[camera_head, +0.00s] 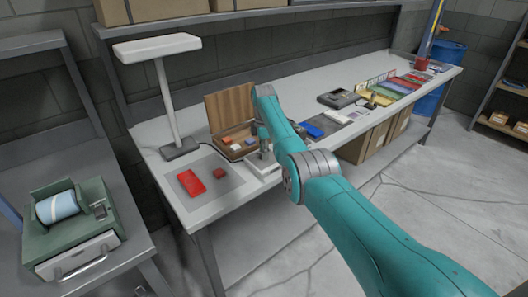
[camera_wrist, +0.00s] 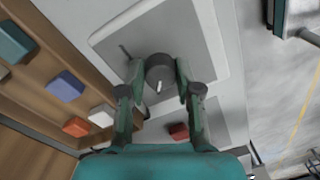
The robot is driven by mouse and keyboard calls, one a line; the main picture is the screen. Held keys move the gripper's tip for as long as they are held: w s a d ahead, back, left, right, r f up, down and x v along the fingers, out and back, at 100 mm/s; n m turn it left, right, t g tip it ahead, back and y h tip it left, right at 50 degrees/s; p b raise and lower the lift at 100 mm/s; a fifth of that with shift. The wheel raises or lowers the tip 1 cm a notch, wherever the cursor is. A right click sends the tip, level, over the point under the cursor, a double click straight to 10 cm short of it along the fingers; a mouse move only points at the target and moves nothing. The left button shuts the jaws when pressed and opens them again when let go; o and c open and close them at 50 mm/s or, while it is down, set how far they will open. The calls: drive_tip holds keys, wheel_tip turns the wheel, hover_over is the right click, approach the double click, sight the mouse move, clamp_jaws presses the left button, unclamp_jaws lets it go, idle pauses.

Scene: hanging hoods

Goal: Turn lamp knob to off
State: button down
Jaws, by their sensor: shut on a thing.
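A dark grey round knob (camera_wrist: 160,74) with a white pointer mark stands on a pale grey control box (camera_wrist: 205,38). In the wrist view the mark points toward the bottom of the picture, and a short dark line lies on the plate left of the knob. My gripper (camera_wrist: 158,70) has one finger on each side of the knob and is shut on it. In the head view the control box (camera_head: 264,171) sits on the bench under my gripper (camera_head: 264,150), which hides most of the knob. A white desk lamp (camera_head: 157,47) stands to the left.
An open wooden box (camera_head: 229,105) with small coloured blocks is close beside the control box. A grey mat (camera_head: 225,184) holds a red case (camera_head: 191,183) and a small red block (camera_head: 219,173). Trays and a dark device (camera_head: 338,99) lie further right on the bench.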

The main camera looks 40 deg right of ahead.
drive_tip(key=shift+n, duration=0.3)
drive_tip(key=c, duration=0.8)
unclamp_jaws()
drive_tip(key=r, duration=1.2)
drive_tip(key=shift+w+d, duration=0.1)
drive_tip(key=shift+w, duration=0.2)
drive_tip(key=shift+f, duration=0.1)
